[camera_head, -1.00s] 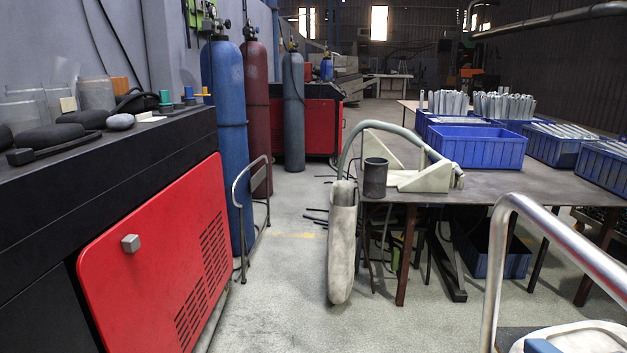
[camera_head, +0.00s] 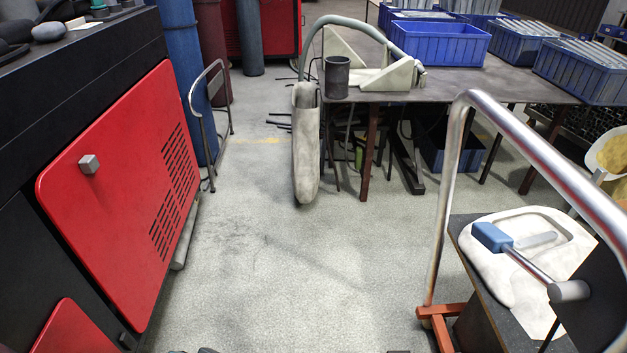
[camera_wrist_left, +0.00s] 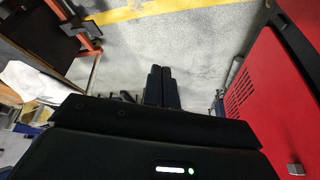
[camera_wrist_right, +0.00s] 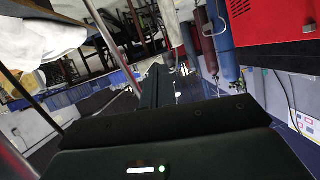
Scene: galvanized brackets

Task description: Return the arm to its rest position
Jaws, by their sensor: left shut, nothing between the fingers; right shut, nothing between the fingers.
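My left gripper (camera_wrist_left: 159,88) shows in the left wrist view as two dark fingers lying together, shut and empty, with grey floor beyond them. My right gripper (camera_wrist_right: 152,90) shows in the right wrist view, also shut with nothing between its fingers. In the head view neither gripper can be made out; only small dark bits show at the bottom edge. No task object is in either hand.
A red cabinet (camera_head: 125,190) stands at the left. A worktable (camera_head: 480,90) with blue bins (camera_head: 433,43) is at the back right. A metal rail (camera_head: 455,170) on a cart stands at the right. The middle floor (camera_head: 280,260) is clear.

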